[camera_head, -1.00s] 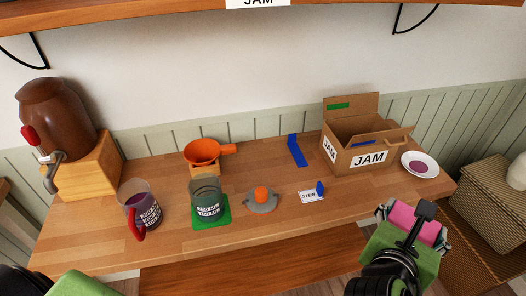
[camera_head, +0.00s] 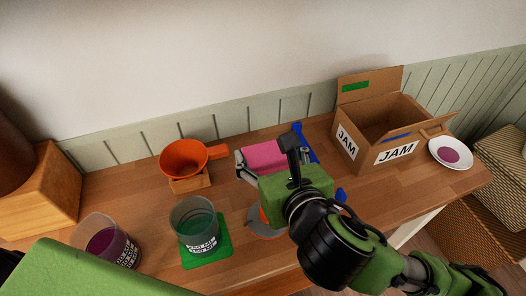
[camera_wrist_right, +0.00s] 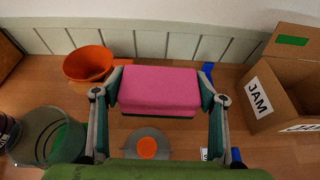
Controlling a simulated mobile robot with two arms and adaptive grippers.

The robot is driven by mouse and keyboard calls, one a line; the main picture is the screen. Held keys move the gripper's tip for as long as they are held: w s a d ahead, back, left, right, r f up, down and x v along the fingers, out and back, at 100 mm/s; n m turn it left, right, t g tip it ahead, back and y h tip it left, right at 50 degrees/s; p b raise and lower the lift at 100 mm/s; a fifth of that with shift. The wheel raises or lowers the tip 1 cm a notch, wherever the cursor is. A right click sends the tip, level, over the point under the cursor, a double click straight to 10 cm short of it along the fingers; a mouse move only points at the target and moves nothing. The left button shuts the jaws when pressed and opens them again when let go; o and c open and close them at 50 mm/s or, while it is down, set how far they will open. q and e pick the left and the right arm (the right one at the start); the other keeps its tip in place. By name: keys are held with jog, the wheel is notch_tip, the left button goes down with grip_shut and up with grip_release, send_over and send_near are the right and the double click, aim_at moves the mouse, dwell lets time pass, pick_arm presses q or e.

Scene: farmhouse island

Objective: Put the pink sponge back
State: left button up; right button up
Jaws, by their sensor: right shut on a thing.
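The pink sponge (camera_head: 266,156) is held in my right gripper (camera_head: 262,166), over the table between the orange funnel and the jam box. In the right wrist view the sponge (camera_wrist_right: 158,88) sits between the two fingers, one at each end. Whether it touches the table is hard to tell. A blue marking (camera_head: 305,144) on the table lies just right of the sponge, partly hidden by the gripper. My left gripper is out of view; only a green part of my left arm shows at lower left.
The orange funnel (camera_head: 185,158) stands left of the sponge. A glass beaker (camera_head: 194,222) stands on a green mat (camera_head: 220,246). A grey disc with an orange knob (camera_wrist_right: 147,146) lies nearer me. The open jam box (camera_head: 383,147) and a white plate (camera_head: 435,147) are on the right.

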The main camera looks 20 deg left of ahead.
jog(key=shift+w+a+f, duration=0.2)
jog(key=shift+a+f, duration=0.05)
jog(key=shift+a, duration=0.05)
jog(key=w+a+f, duration=0.1)
jog(key=w+f, duration=0.1)
jog(key=w, duration=0.2)
jog(key=w+a+f, duration=0.1)
jog(key=w+f, duration=0.2)
jog(key=w, duration=0.1)
jog(key=w+f, duration=0.3)
jog(key=shift+w+a+f+p, duration=0.15)
jog(key=shift+w+a+p, duration=0.25)
jog(key=shift+w+a+f+y, duration=0.1)
jog(key=shift+w+f+y, duration=0.25)
jog(key=shift+f, duration=0.1)
jog(key=shift+w+f, duration=0.15)
jog(key=shift+f, duration=1.55)
jog(key=shift+f, duration=0.15)
jog(key=o, duration=1.1)
jog(key=shift+o, duration=0.5)
